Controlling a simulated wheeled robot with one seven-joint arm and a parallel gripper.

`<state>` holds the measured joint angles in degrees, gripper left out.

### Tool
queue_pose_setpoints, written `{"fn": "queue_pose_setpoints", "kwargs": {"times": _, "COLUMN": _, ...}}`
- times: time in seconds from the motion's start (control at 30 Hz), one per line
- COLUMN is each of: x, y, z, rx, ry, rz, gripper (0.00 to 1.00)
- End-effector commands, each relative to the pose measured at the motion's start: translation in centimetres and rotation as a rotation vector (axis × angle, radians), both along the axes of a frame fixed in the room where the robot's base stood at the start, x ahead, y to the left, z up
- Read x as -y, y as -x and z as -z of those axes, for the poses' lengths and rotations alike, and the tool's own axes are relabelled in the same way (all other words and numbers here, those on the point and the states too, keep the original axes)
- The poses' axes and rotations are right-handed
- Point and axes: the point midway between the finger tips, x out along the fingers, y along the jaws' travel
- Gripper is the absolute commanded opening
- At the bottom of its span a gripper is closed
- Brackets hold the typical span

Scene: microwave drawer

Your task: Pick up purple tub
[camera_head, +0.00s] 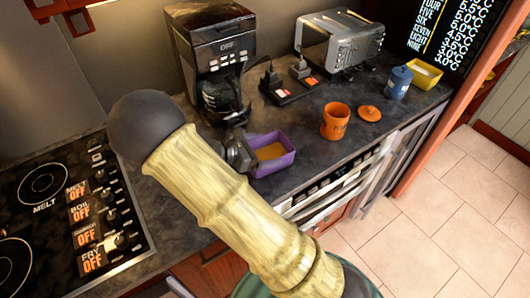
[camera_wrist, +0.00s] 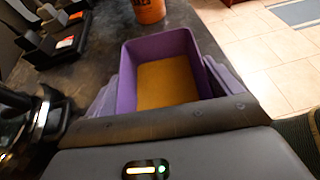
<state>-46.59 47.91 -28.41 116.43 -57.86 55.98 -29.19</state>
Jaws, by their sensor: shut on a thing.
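The purple tub (camera_head: 270,146) is a small open box with a yellow-orange inside. In the head view it is at the front part of the dark counter, just right of my gripper (camera_head: 240,152). In the wrist view the tub (camera_wrist: 128,70) is directly ahead of my gripper (camera_wrist: 165,122), which is shut on it.
A coffee maker (camera_head: 217,60) stands behind. An orange mug (camera_head: 335,122), an orange lid (camera_head: 369,113), a blue canister (camera_head: 397,83) and a yellow tub (camera_head: 424,75) are to the right. A toaster (camera_head: 338,42) is at the back; the stove (camera_head: 75,205) is left.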

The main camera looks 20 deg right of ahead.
Motion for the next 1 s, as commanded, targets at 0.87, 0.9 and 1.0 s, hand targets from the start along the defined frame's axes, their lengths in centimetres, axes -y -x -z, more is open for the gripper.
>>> {"fn": "queue_pose_setpoints", "kwargs": {"times": 0.87, "x": 0.0, "y": 0.0, "z": -9.7, "rx": 0.000, "ry": 0.000, "rz": 0.000, "gripper": 0.67}}
{"fn": "queue_pose_setpoints", "kwargs": {"times": 0.9, "x": 0.0, "y": 0.0, "z": -9.7, "rx": 0.000, "ry": 0.000, "rz": 0.000, "gripper": 0.67}}
{"fn": "queue_pose_setpoints", "kwargs": {"times": 1.0, "x": 0.0, "y": 0.0, "z": -9.7, "rx": 0.000, "ry": 0.000, "rz": 0.000, "gripper": 0.67}}
